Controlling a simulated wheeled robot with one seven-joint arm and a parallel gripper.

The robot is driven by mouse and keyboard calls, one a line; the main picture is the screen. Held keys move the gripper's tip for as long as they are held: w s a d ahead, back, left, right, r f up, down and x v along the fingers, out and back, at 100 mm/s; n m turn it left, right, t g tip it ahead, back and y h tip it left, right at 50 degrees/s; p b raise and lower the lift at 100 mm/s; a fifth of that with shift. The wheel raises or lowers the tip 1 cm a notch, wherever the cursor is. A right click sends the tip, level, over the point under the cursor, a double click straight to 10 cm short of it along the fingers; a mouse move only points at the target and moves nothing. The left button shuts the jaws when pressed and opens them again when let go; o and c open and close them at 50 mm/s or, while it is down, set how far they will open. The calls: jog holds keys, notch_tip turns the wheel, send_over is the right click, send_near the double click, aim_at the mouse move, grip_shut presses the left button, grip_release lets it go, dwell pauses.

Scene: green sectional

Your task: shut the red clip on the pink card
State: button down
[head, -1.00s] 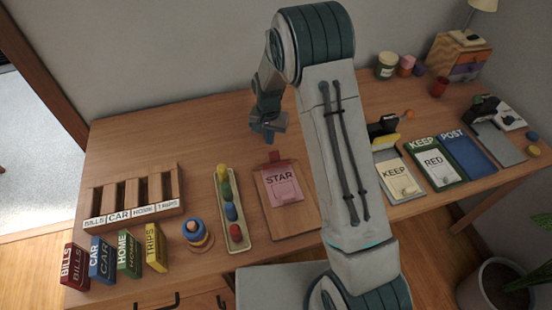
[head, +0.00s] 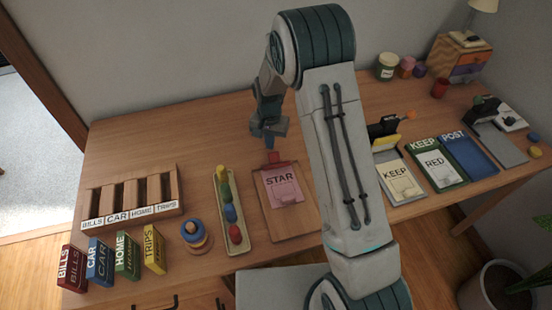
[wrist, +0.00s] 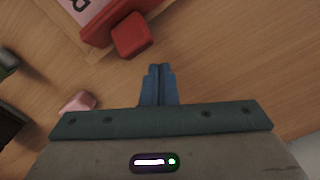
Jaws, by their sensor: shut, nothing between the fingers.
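The pink card (head: 282,186) marked STAR lies on a wooden board (head: 299,226) near the middle of the desk. The red clip (head: 273,160) sits at the card's far edge. In the wrist view, the clip's square red tab (wrist: 131,35) and part of the pink card (wrist: 80,6) show at the upper left. I cannot tell whether the clip presses on the card. My gripper (head: 269,145) is just beyond the clip in the head view. In the wrist view, my blue fingers (wrist: 160,68) are together and empty, apart from the tab.
A tray of colored pieces (head: 244,243) and a ring stacker (head: 195,236) stand left of the board. A KEEP pad (head: 402,182) lies to the right. A small pink object (wrist: 77,102) shows left of my fingers. Bare desk lies beyond the board.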

jog(key=shift+s+d+r, duration=0.15)
jog(key=shift+s, duration=0.6)
jog(key=shift+s+d+r, duration=0.1)
jog(key=shift+s+r, duration=0.05)
jog(key=shift+s, duration=0.55)
jog(key=shift+r, duration=0.1)
jog(key=shift+r+p, duration=1.95)
jog(key=shift+r, duration=1.5)
